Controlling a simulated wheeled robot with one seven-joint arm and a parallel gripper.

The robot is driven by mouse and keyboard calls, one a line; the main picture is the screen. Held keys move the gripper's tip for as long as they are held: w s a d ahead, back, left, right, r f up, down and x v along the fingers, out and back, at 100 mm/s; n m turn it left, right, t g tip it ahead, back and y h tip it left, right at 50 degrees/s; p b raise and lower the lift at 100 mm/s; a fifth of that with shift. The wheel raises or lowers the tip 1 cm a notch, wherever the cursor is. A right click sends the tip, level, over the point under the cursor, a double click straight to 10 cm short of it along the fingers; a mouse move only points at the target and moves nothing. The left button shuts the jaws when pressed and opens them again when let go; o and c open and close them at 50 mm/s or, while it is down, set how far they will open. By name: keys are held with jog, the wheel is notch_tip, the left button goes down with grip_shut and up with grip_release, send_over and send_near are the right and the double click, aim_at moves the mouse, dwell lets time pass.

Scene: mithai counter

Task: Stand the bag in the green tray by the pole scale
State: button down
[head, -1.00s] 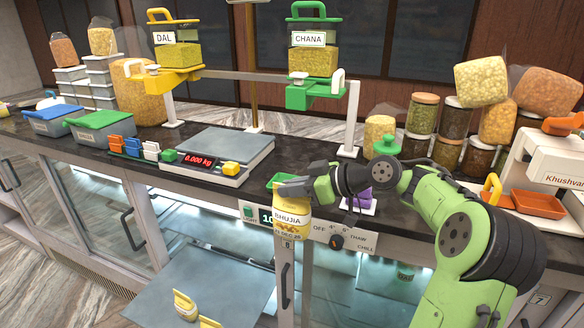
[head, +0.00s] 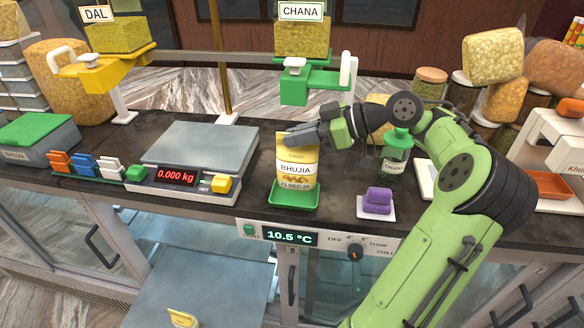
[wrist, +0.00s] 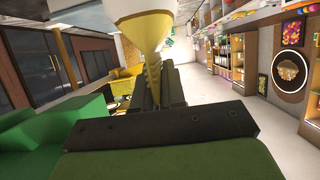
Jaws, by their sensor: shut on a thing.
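The bag (head: 297,170) is yellow and white and labelled BHUJIA. In the head view it stands upright at the green tray (head: 294,200), with its lower end within the tray's rim. I cannot tell whether its base rests on the tray floor. My gripper (head: 296,136) is shut on the bag's upper part, reaching in from the right. In the wrist view the bag (wrist: 142,30) shows between the fingers as a pinched yellow and white shape. The pole scale (head: 178,156) with its red 0.000 kg display stands left of the tray.
A purple block (head: 378,196) sits on a white pad right of the tray. A green CHANA container (head: 396,158) stands behind it under my arm. A green hanging platform (head: 310,80) is above and behind the bag. The counter's front edge is close to the tray.

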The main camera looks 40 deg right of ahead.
aim_at(295, 155)
jog(key=f, duration=0.2)
jog(key=w+f+b, duration=0.1)
jog(key=f, duration=0.2)
jog(key=shift+w+f, duration=0.15)
jog(key=shift+s, duration=0.3)
jog(key=c, duration=1.7)
grip_release()
jog(key=shift+w+f, duration=0.1)
jog(key=o, duration=0.5)
